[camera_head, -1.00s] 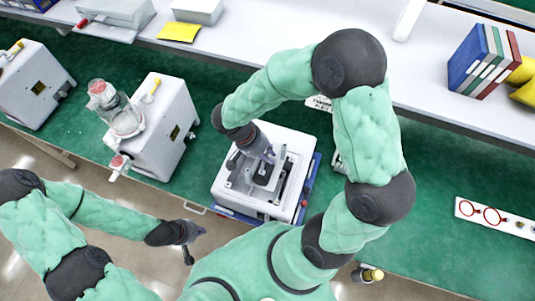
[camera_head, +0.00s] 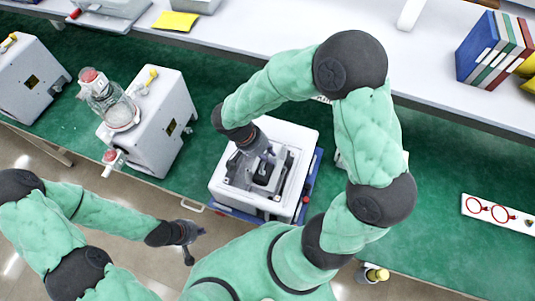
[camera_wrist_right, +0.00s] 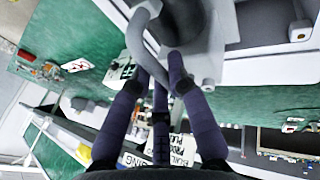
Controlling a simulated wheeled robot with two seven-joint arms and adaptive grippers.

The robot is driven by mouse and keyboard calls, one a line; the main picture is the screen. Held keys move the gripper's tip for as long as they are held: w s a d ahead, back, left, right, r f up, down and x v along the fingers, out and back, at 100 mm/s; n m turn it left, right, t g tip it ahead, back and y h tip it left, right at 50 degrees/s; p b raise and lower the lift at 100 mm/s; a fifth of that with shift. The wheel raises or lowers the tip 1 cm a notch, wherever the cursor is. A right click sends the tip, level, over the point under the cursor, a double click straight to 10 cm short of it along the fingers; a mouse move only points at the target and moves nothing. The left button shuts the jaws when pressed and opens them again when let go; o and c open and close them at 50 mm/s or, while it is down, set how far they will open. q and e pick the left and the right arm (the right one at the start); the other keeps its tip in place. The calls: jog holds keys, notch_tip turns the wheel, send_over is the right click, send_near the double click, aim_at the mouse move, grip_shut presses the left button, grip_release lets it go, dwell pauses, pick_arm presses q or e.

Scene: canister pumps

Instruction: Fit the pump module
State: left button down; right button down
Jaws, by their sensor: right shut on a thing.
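In the head view, a white boxy unit (camera_head: 232,194) with a recessed top and a dark block inside sits over a blue base (camera_head: 316,172) on the green bench. My right gripper (camera_head: 264,160) reaches down over its recess. In the right wrist view, the gripper (camera_wrist_right: 162,74) is shut on a curved grey handle (camera_wrist_right: 139,38) beside a light grey body (camera_wrist_right: 222,30), which appears to be the pump module. Its lower part and seating are hidden. My left gripper (camera_head: 188,242) hangs in front of the bench, apart from everything; its jaw opening is unclear.
A grey machine (camera_head: 165,118) with a glass canister (camera_head: 110,105) stands left of the unit, another machine (camera_head: 28,82) further left. A strip with red rings (camera_head: 498,212) lies at the right. Binders (camera_head: 490,48) stand on the shelf. Green bench right of my arm is largely clear.

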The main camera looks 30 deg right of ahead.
jog(key=shift+f+b, duration=5.8)
jog(key=shift+f, duration=0.2)
jog(key=shift+f+b, duration=0.25)
jog(key=shift+b, duration=0.1)
jog(key=c, duration=1.1)
grip_release()
jog(key=v, duration=1.2)
jog(key=shift+f, duration=0.1)
